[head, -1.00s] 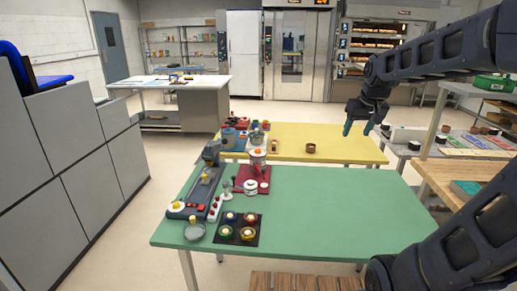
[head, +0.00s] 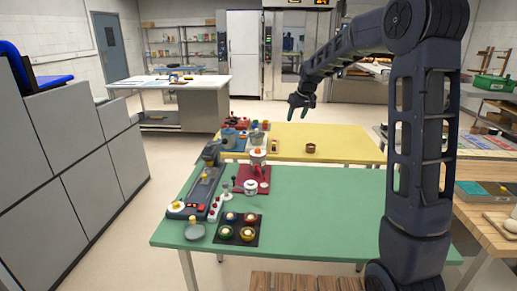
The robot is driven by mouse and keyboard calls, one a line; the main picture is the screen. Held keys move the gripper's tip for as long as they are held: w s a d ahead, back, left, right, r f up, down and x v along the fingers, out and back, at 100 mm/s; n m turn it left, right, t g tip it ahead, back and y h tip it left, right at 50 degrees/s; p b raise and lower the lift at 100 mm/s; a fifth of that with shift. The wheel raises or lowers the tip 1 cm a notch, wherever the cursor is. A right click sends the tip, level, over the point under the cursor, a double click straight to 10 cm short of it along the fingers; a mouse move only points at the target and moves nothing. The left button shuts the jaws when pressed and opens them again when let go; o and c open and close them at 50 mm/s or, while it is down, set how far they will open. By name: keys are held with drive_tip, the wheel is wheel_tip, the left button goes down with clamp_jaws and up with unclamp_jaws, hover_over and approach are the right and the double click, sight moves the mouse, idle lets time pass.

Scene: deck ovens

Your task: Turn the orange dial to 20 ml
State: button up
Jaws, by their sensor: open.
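A small white device with an orange top piece (head: 258,152) stands on a dark red base (head: 262,187) on the green table (head: 330,205). The orange piece looks like the dial, but no ml marks can be read at this size. My gripper (head: 300,113) is open and empty, its teal fingers pointing down. In the picture it shows above the yellow table, up and to the right of the orange piece and well apart from it.
A long dark device (head: 206,185) stands left of the red base. A dark tray (head: 253,239) with several coloured cups lies in front. The yellow table (head: 345,145) behind carries a brown bowl (head: 311,148). The green table's right part is clear.

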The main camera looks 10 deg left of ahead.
drive_tip(key=w+a+f+n, duration=0.1)
drive_tip(key=w+a+f, duration=0.6)
drive_tip(key=w+a, duration=0.1)
drive_tip(key=n, duration=0.2)
approach(258, 149)
drive_tip(key=shift+g+y, duration=0.3)
drive_tip(key=shift+y, duration=0.1)
drive_tip(key=x, duration=0.5)
drive_tip(key=w+x, duration=0.1)
drive_tip(key=x, duration=0.2)
drive_tip(key=shift+w+d+f, duration=0.1)
drive_tip(key=shift+d+f, duration=0.05)
drive_tip(key=shift+f, duration=0.15)
drive_tip(key=c, duration=1)
